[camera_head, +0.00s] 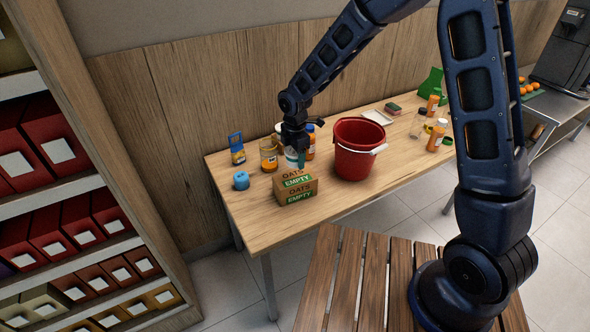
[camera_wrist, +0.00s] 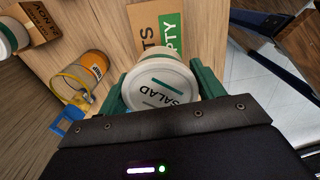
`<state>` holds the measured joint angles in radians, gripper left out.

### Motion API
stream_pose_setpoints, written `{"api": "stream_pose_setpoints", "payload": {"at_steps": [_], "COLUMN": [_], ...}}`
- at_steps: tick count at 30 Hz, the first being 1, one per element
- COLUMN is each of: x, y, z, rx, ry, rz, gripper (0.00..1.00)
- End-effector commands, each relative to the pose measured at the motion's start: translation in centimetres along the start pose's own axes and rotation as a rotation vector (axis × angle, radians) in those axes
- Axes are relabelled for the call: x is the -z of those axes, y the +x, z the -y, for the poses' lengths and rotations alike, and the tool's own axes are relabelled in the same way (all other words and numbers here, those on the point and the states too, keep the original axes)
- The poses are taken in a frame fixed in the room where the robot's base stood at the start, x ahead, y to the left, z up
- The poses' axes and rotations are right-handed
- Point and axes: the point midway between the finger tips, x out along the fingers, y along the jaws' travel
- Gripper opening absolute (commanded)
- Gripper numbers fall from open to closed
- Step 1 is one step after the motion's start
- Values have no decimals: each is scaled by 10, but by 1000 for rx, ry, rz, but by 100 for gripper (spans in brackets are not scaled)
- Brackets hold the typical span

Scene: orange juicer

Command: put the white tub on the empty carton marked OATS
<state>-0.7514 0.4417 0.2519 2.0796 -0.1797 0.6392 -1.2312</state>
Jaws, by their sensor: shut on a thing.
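My gripper (camera_head: 294,150) is shut on a white tub (camera_head: 291,158). In the wrist view the tub's lid (camera_wrist: 161,88) reads SALAD and lies between the green fingers (camera_wrist: 165,95). The brown carton (camera_head: 296,188) with green labels reads OATS and EMPTY and stands near the table's front edge. In the head view the tub is just behind and above the carton's top. In the wrist view part of the carton (camera_wrist: 158,28) shows beyond the tub. I cannot tell whether the tub touches the carton.
A red bucket (camera_head: 357,150) stands close to the carton's right. A blue item (camera_head: 241,181) and an amber jar (camera_head: 269,158) stand on its left and behind. Several bottles stand farther right. In the wrist view another carton (camera_wrist: 38,20) shows at top left.

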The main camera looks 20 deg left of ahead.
Motion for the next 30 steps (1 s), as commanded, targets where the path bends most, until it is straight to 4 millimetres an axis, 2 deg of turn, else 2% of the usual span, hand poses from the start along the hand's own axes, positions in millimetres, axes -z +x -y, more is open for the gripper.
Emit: {"api": "stream_pose_setpoints", "payload": {"at_steps": [3, 11, 18, 30], "x": [1, 0, 0, 0], "y": [15, 30, 61, 66], "z": [0, 0, 1, 0], "rx": [1, 1, 1, 0], "ry": [-1, 0, -1, 0], "rz": [0, 0, 0, 0], "gripper": [41, 41, 41, 41]}}
